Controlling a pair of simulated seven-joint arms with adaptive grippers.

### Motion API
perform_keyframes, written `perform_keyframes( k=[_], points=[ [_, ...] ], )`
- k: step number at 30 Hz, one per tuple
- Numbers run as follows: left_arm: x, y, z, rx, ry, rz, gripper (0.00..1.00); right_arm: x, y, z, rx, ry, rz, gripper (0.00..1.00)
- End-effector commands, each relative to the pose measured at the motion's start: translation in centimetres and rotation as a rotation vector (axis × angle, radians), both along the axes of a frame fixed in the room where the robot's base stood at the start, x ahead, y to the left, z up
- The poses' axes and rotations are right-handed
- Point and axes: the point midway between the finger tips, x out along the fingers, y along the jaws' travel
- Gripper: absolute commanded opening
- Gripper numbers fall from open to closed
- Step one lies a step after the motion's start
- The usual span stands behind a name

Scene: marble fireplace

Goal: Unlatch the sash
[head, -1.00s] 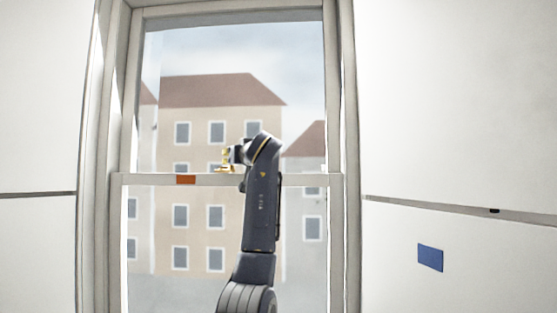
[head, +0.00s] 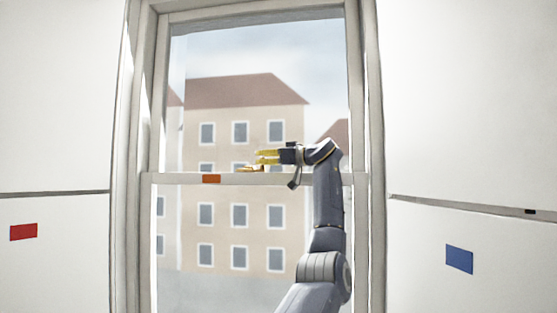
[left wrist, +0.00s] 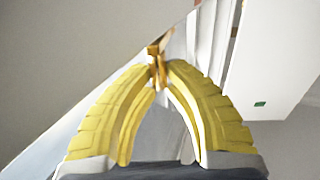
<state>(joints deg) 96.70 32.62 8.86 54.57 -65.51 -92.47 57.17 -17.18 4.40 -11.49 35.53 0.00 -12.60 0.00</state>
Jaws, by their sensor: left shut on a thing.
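The sash window has a white meeting rail (head: 285,179) across its middle. A small brass latch (head: 247,169) sits on top of that rail. My left gripper (head: 257,157) comes to it from the right, with its yellow fingers pointing left just above the rail. In the left wrist view the two curved yellow fingers (left wrist: 157,72) close at their tips on the brass latch (left wrist: 153,48). The fingertips hide part of the latch, so its exact angle is hard to tell. My right gripper is not in view.
An orange patch (head: 211,179) is on the rail left of the latch. The white walls carry a red patch (head: 23,232) at left and a blue patch (head: 459,259) at right. The window frame (head: 376,150) borders my arm on the right. Buildings show through the glass.

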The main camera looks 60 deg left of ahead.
Motion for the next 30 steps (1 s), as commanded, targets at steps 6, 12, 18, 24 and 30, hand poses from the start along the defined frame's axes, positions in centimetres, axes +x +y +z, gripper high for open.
perform_keyframes(
  k=[6, 12, 18, 24, 30],
  points=[
    [-0.44, 0.30, -0.03, 0.000, 0.001, 0.015, 0.00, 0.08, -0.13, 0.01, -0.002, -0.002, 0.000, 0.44],
    [-0.42, 0.28, -0.02, 0.000, 0.000, 0.014, 0.00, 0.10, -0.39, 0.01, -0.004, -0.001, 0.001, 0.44],
    [-0.42, 0.28, -0.02, 0.000, 0.000, 0.014, 0.29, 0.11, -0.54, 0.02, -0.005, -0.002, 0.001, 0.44],
    [-0.44, 0.28, 0.00, 0.000, 0.000, 0.014, 0.38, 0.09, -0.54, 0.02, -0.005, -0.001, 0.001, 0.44],
    [-0.23, -0.05, 0.01, 0.000, 0.000, 0.013, 0.38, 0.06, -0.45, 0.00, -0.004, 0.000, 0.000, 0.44]
  ],
)
